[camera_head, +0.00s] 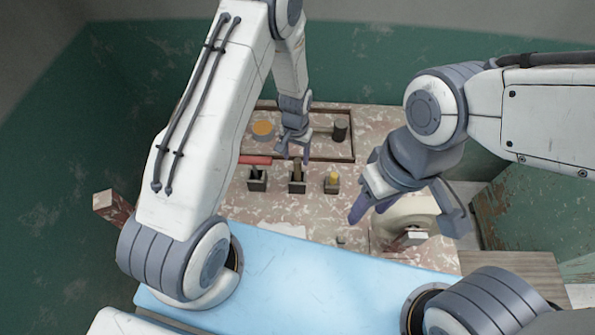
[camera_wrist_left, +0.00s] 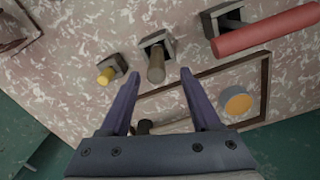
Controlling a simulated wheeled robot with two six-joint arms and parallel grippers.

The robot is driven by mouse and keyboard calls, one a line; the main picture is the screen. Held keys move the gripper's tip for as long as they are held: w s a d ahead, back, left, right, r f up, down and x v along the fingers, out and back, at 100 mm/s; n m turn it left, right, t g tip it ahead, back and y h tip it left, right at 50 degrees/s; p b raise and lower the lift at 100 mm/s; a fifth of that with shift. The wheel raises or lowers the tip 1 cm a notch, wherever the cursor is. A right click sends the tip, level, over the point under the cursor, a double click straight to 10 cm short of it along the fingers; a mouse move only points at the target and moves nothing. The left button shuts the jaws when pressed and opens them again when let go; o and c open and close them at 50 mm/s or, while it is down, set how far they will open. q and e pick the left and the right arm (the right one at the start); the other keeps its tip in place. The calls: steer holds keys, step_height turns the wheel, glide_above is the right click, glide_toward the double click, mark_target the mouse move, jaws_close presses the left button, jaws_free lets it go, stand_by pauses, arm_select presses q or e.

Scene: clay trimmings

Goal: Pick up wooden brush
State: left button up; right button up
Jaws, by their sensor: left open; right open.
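A brown wooden handle (camera_head: 297,168), which looks like the wooden brush, stands in the middle of three small dark holders. In the left wrist view the handle (camera_wrist_left: 156,66) shows between and just beyond my fingertips, apart from them. Its lower end is hidden in the holder. My left gripper (camera_head: 295,157) is open and empty, pointing down just above the handle; its two fingers also show in the left wrist view (camera_wrist_left: 160,74). My right gripper (camera_head: 408,222) is open and empty at the right, over the area near a round pale object.
A yellow-topped tool (camera_head: 333,177) stands in the right holder. A pale wheel-like object (camera_head: 394,225) stands right.

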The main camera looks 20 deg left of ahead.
mark_target(298, 169)
arm_select(q)
step_height(298, 169, down, 2)
steer(key=shift+f, duration=0.15)
steer(key=shift+d+f+p, duration=0.1)
steer(key=shift+f+p, duration=0.5)
steer(key=shift+p, duration=0.15)
step_height(298, 169, down, 3)
steer(key=shift+d+f+p, duration=0.1)
steer(key=shift+d+p, duration=0.05)
steer(key=shift+p, duration=0.5)
steer(key=shift+f, duration=0.4)
jaws_close()
